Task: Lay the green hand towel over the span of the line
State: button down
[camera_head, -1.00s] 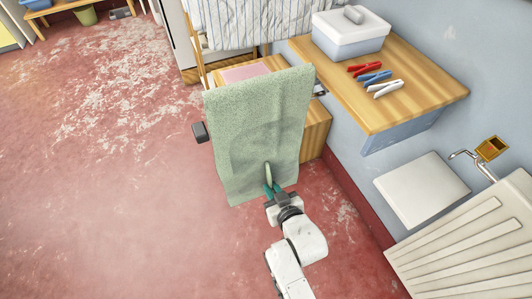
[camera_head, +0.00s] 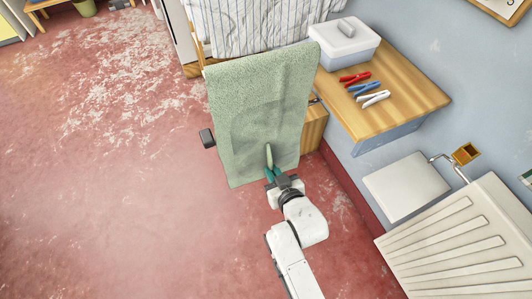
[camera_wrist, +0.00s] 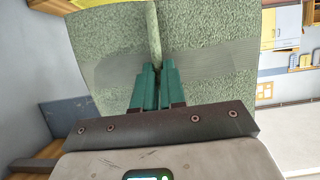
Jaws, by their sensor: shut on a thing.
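In the wrist view the towel (camera_wrist: 210,65) fills the space beyond the fingers (camera_wrist: 152,85), which are shut on the fold. The line is not clearly seen; the towel hides what lies behind it.
A wooden shelf (camera_head: 420,95) on the right holds a white lidded box (camera_head: 343,45) and red, blue and white pegs (camera_head: 368,86). A striped cloth (camera_head: 250,28) hangs behind the towel. A white radiator (camera_head: 465,250) stands at lower right.

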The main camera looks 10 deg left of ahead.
aim_at(262, 137)
jog(key=r+p, duration=0.3)
jog(key=r, duration=0.1)
jog(key=r+p, duration=0.7)
jog(key=r, duration=0.2)
jog(key=shift+s+a+p, duration=0.1)
jog(key=shift+a+p, duration=0.2)
jog(key=shift+a, duration=0.1)
jog(key=shift+s+a+r+p, duration=0.1)
jog(key=shift+a+r+p, duration=0.05)
jog(key=shift+r+p, duration=0.6)
jog(key=r+p, duration=0.2)
jog(key=r, duration=0.1)
jog(key=r+p, duration=0.1)
jog(key=shift+d+r+p, duration=0.2)
jog(key=shift+d+p, duration=0.15)
jog(key=shift+p, duration=0.05)
notch_tip(262, 137, up, 9)
jog(key=p, duration=0.7)
jog(key=shift+f, duration=0.2)
jog(key=shift+d, duration=0.1)
jog(key=s+d+p, duration=0.3)
jog(key=s+d, duration=0.1)
jog(key=s, duration=0.2)
jog(key=shift+s+d+p, duration=0.15)
jog(key=shift+s+p, duration=0.05)
jog(key=shift+p, duration=0.1)
jog(key=shift+s+f, duration=0.1)
